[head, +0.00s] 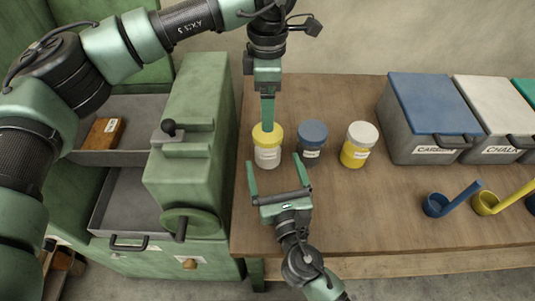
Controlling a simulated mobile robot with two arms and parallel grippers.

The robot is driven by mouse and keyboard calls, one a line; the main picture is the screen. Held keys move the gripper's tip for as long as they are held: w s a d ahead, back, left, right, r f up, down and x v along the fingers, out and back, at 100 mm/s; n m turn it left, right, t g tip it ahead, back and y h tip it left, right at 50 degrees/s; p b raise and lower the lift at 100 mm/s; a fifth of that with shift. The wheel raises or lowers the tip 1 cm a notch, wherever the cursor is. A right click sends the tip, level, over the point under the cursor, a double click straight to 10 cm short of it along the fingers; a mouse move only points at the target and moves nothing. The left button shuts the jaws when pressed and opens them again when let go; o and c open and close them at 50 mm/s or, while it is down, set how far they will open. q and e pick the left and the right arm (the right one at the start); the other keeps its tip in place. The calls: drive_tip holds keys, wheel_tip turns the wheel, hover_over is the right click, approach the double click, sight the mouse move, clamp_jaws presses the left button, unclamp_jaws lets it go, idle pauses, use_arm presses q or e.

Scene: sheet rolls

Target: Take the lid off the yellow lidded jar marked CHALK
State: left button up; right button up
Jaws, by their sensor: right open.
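A white jar with a yellow lid (267,153) stands upright on the wooden table. A yellow jar with a white lid (358,153) stands further right. Both have small labels that I cannot read. My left gripper (267,122) points straight down at the yellow lid, its tips at or just above the lid's top. Its fingers show edge-on, so I cannot tell whether they grip it. My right gripper (276,170) is open and empty, just in front of the white jar, with one finger towards each side of it.
A dark blue-lidded jar (312,143) stands between those jars. A blue-lidded bin (430,110) and a white-lidded bin (492,105) stand at right, with a blue scoop (438,205) and yellow scoop (487,204) in front. A green machine (190,140) borders the table's left.

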sight(268, 144)
drive_tip(key=x, duration=0.7)
drive_tip(key=shift+w+a+r, duration=0.1)
drive_tip(key=shift+w, duration=0.1)
clamp_jaws()
